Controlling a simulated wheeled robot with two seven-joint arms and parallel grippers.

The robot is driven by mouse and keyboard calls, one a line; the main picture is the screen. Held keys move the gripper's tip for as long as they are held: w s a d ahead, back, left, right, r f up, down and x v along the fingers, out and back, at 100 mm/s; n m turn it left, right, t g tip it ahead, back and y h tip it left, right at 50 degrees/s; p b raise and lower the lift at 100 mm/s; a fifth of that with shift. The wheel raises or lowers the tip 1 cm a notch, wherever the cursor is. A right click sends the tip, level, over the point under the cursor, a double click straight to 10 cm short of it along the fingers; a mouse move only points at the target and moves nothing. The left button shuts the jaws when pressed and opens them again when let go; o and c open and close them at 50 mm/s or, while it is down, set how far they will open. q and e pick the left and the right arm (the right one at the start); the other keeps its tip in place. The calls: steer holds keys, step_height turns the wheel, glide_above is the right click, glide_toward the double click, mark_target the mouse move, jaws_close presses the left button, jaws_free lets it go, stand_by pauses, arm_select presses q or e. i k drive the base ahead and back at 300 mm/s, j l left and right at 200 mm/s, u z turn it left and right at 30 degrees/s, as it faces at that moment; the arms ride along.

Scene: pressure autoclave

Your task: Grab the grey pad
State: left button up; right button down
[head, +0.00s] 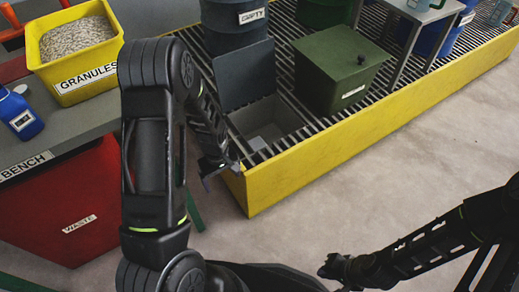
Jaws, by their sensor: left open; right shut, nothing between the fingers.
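A small light-grey flat piece (267,134), which looks like the grey pad, lies low inside an open grey box (291,111). The box is set in the yellow-edged grating, with its dark grey lid (245,75) raised at the back. My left gripper (222,173) is at the near left corner of the yellow edge, to the left of the box and apart from the pad. It is open and looks empty; its fingers are small and dark here. My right gripper (330,268) is shut and empty, low over the floor at the bottom of the view.
A dark green lidded box (340,70) stands right of the open box. A dark drum (235,25) is behind the lid. The bench (60,150) at left holds a yellow granules bin (75,75) and blue bottle (19,115). A red waste bin (70,210) is below. Floor at right is clear.

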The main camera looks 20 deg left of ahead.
mark_target(257, 144)
steer(key=i, duration=1)
